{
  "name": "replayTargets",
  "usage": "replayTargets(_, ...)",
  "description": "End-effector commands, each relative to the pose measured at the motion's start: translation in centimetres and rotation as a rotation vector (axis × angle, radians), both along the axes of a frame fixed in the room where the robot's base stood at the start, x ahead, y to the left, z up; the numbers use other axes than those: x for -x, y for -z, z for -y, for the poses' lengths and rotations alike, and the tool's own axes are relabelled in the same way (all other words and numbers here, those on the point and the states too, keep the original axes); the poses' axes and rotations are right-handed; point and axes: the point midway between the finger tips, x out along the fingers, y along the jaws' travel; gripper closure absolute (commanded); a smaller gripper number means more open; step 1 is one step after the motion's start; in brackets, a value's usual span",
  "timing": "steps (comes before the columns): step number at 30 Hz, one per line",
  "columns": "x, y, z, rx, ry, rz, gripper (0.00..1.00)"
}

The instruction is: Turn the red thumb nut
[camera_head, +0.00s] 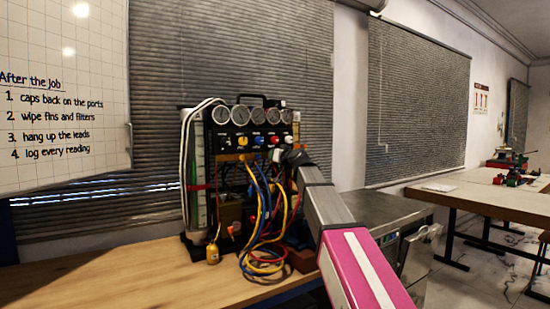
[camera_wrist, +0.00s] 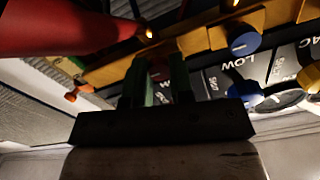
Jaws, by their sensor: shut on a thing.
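The red thumb nut (camera_wrist: 160,69) shows as a small dark red piece between the two dark green fingers of my gripper (camera_wrist: 159,84) in the wrist view. The fingers are shut on its sides and hide most of it; its turn angle cannot be read. It sits by the brass-yellow bar along the front of the gauge rig (camera_head: 249,122). In the head view, my gripper (camera_head: 287,158) reaches the rig's right front, below the gauges, and the nut cannot be made out there.
A blue knob (camera_wrist: 241,42) is close beside the fingers in the wrist view, and a large red cylinder (camera_wrist: 70,26) crosses the upper left. Blue, yellow and red hoses (camera_head: 264,215) hang below my gripper. The wooden bench (camera_head: 130,275) is clear at the front left.

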Motion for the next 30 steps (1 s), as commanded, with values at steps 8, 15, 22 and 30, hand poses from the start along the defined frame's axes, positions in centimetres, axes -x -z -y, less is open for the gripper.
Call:
replayTargets(8, 0.1, 0.1, 0.0, 0.002, -0.001, -0.001, 1.0)
replayTargets(15, 0.0, 0.0, 0.0, 0.002, 0.0, 0.0, 0.53)
replayTargets(22, 0.2, 0.0, 0.1, 0.002, 0.0, 0.001, 0.53)
replayTargets(30, 2.7, 0.2, 1.7, 0.002, 0.001, 0.001, 0.53)
